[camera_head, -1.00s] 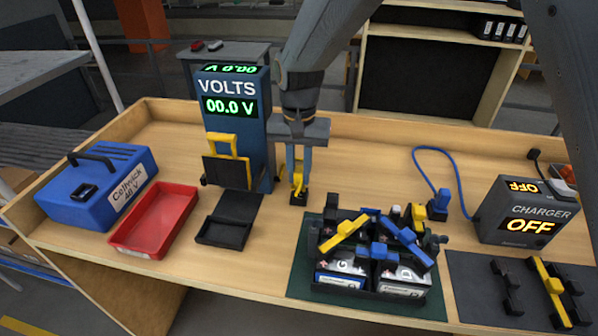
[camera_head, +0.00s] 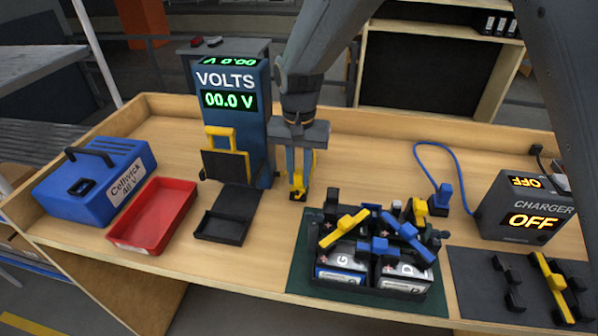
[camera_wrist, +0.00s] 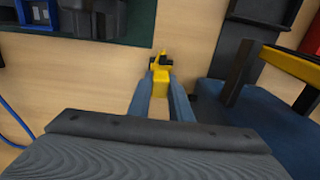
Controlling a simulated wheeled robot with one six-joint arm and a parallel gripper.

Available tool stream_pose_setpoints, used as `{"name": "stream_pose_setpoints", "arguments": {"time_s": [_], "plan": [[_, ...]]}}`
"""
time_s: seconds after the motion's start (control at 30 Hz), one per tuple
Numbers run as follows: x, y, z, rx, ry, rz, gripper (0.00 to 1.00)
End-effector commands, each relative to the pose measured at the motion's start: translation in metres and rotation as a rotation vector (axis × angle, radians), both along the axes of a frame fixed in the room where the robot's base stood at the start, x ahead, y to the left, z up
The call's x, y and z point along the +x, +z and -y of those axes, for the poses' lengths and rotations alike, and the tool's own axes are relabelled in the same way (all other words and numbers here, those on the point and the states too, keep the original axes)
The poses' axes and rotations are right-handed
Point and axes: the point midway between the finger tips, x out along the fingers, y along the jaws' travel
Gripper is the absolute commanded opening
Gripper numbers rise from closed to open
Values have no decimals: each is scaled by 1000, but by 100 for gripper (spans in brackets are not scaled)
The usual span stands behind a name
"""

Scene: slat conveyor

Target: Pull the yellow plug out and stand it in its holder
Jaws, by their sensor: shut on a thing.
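My gripper (camera_head: 301,180) points down onto the table just right of the volt meter. It is shut on the yellow plug (camera_head: 298,184). Its fingers hide much of the plug.
The blue volt meter (camera_head: 232,125) stands close on the left, reading 00.0 V. The battery tray (camera_head: 395,286) on a green mat is at the front right, with another yellow piece (camera_head: 419,208) behind it. A blue plug (camera_head: 440,197) stands near the charger (camera_head: 525,205). A red tray (camera_head: 152,215) is left.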

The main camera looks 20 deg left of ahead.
Motion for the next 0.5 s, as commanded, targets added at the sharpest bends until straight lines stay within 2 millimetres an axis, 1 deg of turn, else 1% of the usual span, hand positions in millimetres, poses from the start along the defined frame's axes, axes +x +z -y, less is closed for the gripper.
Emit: {"name": "stream_pose_setpoints", "arguments": {"time_s": [0.03, 0.13, 0.17, 0.4, 0.5], "plan": [[0, -1, 0, 0, 0, 0, 20], [0, 0, 0, 0, 0, 0, 37], [0, 0, 0, 0, 0, 0, 40], [0, 0, 0, 0, 0, 0, 40], [0, 3, -1, 1, 0, 2, 40]]}}
